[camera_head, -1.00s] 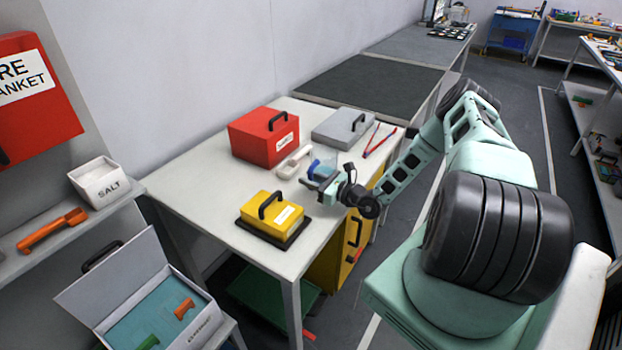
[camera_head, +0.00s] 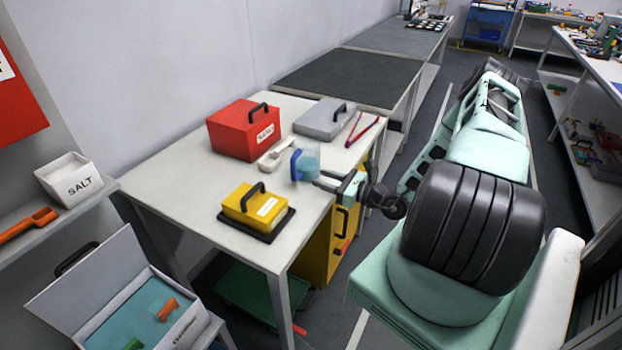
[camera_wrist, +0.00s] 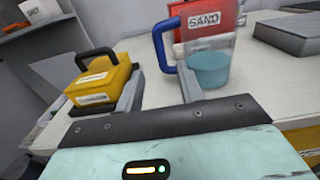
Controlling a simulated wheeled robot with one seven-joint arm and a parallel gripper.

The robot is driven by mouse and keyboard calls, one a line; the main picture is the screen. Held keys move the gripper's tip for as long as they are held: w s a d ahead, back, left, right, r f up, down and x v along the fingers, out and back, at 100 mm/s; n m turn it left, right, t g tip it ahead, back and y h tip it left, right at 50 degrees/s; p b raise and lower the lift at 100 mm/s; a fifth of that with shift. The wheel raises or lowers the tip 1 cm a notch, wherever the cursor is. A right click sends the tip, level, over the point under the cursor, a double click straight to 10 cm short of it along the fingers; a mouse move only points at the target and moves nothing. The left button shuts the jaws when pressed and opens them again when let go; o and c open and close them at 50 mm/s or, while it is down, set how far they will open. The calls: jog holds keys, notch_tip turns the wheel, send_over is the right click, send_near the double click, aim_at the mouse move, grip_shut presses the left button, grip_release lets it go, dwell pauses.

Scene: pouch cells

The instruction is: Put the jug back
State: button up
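The jug (camera_head: 309,162) is clear, with a blue handle and blue liquid in its lower part. It appears upright on the white table, near the right edge, with its handle towards the left. In the wrist view the jug (camera_wrist: 208,68) shows beyond the right finger, its handle near that fingertip. My gripper (camera_head: 318,180) is just right of and in front of the jug. In the wrist view my gripper (camera_wrist: 158,72) has its two fingers apart with only table between them. The jug's base is partly hidden by the right finger there.
A red SAND box (camera_head: 232,138) and white scoop (camera_head: 275,155) are left of the jug. A grey case (camera_head: 322,120) and red tongs (camera_head: 362,128) are behind. A yellow box (camera_head: 250,207) on a black base is at the front. The table's left part (camera_head: 175,180) is clear.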

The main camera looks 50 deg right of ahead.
jog(key=shift+s+d, duration=0.15)
jog(key=shift+s, duration=0.45)
jog(key=w+a+r+n+g+y, duration=0.1)
jog(key=a+r+n+g+y, duration=0.5)
jog(key=a, duration=0.4)
jog(key=a+r+n+g+y, duration=0.35)
jog(key=a+n+g, duration=0.35)
jog(key=a, duration=0.4)
jog(key=s+a+r+n+g+h, duration=0.2)
jog(key=s+a+r+n+h, duration=0.4)
jog(key=s+a+n, duration=0.3)
jog(key=s+a+r+n+g+h, duration=0.2)
jog(key=s+a+r+n+h, duration=0.5)
jog(key=n, duration=1.1)
jog(key=s+a+h, duration=0.1)
jog(key=s+a, duration=0.2)
jog(key=s, duration=0.2)
jog(key=shift+s, duration=0.3)
